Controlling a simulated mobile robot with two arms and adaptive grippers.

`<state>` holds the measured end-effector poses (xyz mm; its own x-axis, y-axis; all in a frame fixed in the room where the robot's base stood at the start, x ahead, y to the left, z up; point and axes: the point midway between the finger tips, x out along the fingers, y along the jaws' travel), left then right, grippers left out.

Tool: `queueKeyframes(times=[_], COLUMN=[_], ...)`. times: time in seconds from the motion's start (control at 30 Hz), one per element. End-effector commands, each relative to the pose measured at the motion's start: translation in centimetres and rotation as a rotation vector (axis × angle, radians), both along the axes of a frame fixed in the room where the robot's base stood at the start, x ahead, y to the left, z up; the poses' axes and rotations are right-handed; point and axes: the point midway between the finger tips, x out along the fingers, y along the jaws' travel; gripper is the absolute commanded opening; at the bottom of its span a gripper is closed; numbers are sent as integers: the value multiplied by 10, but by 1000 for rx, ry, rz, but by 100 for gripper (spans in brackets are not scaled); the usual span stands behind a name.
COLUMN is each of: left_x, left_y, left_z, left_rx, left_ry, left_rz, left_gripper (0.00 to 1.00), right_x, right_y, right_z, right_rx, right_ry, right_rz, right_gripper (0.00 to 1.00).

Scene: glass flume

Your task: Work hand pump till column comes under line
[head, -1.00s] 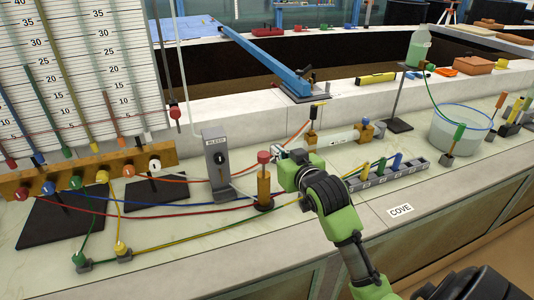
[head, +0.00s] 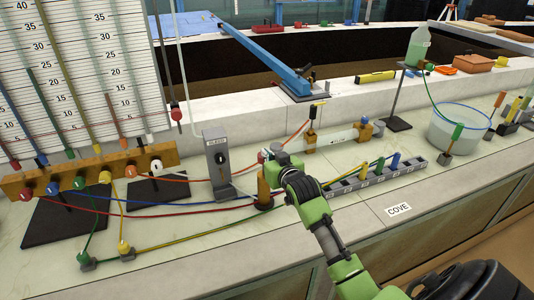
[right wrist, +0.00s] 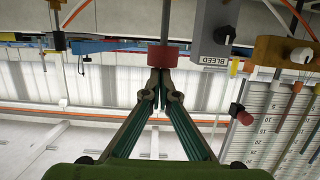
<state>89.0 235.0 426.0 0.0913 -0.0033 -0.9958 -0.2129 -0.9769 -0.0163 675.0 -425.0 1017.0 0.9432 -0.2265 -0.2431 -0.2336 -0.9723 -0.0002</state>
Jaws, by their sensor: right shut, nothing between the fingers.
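The hand pump (head: 264,188) is an upright orange-brown cylinder on a dark base, standing on the bench. Its red knob shows in the right wrist view (right wrist: 163,56), and mostly hides behind my gripper in the head view. My right gripper (head: 268,154) is at the pump's top. In the right wrist view its fingers (right wrist: 160,82) are shut and empty, with their tips right by the knob; contact cannot be told. The gauge board (head: 120,55) at the left carries several coloured tubes and a thin red line. My left gripper is not in view.
A grey BLEED block (head: 216,165) stands just left of the pump. Coloured hoses cross the bench from the wooden valve rail (head: 90,172). A grey slotted rack (head: 375,176) lies to the right, with a clear bowl (head: 459,128) beyond. The bench front is mostly clear.

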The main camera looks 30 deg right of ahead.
Motion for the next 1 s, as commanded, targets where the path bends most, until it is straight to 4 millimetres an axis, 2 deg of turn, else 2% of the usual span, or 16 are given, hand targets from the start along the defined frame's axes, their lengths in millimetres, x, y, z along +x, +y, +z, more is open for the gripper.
queueKeyframes(times=[0.3, 0.6, 1.0], left_x=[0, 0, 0], left_y=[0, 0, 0], left_z=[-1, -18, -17], left_rx=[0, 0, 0], left_ry=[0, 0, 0], left_rz=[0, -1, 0], left_gripper=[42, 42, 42], right_x=[0, 0, 0], right_y=[0, 0, 0], right_z=[-3, -50, -54], right_rx=[0, 0, 1], right_ry=[0, 3, 6], right_rz=[0, -1, 0], right_gripper=[0, 0, 0])
